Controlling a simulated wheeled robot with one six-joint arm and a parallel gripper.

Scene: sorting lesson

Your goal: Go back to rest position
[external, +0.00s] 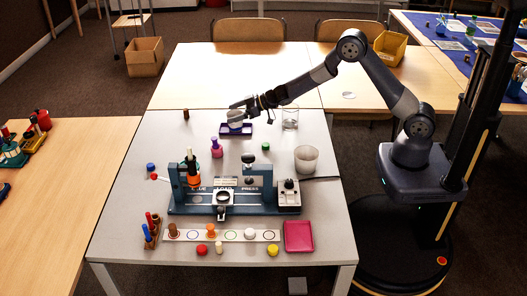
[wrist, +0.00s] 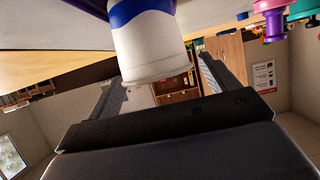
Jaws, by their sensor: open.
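My arm reaches left over the grey table, and my gripper (external: 240,105) is at a white cup with a blue band (external: 235,117). The cup stands on or just above a small purple tray (external: 248,130); I cannot tell which. In the wrist view the cup (wrist: 145,45) hangs into the picture from the top, between the lines of the two fingers. The gripper (wrist: 160,85) is open, with a finger on each side and visible space beside the cup. Whether a finger touches it is unclear.
A blue-grey press station (external: 235,197) stands at the front middle. A clear glass (external: 290,118), a whitish cup (external: 306,159), a purple bottle (external: 216,148) and a green piece (external: 266,146) stand near my arm. A yellow bin (external: 390,48) sits at the back right.

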